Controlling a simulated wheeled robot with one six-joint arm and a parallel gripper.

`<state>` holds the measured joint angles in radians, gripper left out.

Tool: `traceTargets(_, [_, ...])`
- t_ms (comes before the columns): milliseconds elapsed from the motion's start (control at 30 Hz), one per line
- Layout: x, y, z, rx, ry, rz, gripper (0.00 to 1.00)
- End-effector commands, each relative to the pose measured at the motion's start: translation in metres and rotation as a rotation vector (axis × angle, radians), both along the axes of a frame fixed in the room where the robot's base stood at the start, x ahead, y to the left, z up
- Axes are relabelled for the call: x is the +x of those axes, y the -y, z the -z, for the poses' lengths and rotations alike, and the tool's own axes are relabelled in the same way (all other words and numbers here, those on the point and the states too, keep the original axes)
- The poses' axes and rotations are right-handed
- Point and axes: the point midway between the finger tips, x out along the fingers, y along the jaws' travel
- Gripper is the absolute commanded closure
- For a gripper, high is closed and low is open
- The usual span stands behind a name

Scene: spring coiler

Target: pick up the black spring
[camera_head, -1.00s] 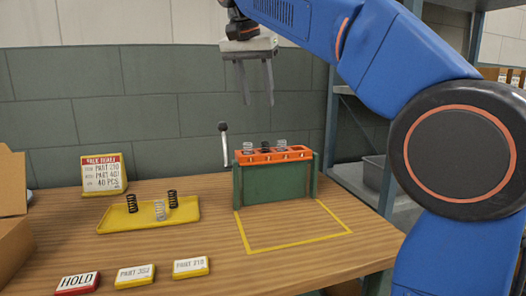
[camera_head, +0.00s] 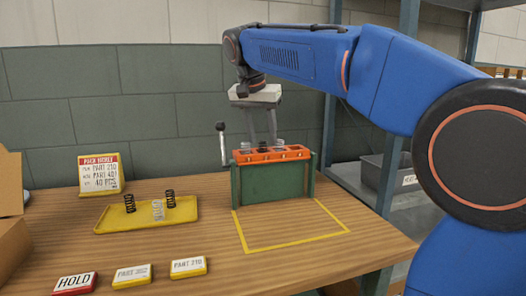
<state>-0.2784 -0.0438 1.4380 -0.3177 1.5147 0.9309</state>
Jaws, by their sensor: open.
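An orange rack (camera_head: 270,154) tops the green coiler stand (camera_head: 275,185) on the table. Spring tops show at its back edge, partly hidden by the fingers; a dark one appears near the middle, too small to make out well. Two black springs, a left one (camera_head: 130,203) and a right one (camera_head: 170,199), stand upright in the yellow tray (camera_head: 186,216). A pale silver spring (camera_head: 157,210) stands between them. My gripper (camera_head: 260,140) points down just above or behind the rack, open, its fingertips close to the springs there. I cannot tell if they touch.
A lever with a dark knob (camera_head: 221,127) rises left of the stand. A pack ticket sign (camera_head: 100,174) stands behind the tray. HOLD (camera_head: 75,284) and part labels line the front edge. A cardboard box (camera_head: 15,220) is at far left. The yellow-outlined area (camera_head: 290,235) is clear.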

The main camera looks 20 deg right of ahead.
Motion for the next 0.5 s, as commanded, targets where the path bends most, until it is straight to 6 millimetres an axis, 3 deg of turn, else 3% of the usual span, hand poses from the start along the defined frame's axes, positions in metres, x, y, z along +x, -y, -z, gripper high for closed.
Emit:
traceTargets(367, [0.0036, 0.0025, 0.0108, 0.001, 0.001, 0.0, 0.57])
traceTargets(500, [0.0037, 0.0025, 0.0107, 0.001, 0.001, 0.0, 0.88])
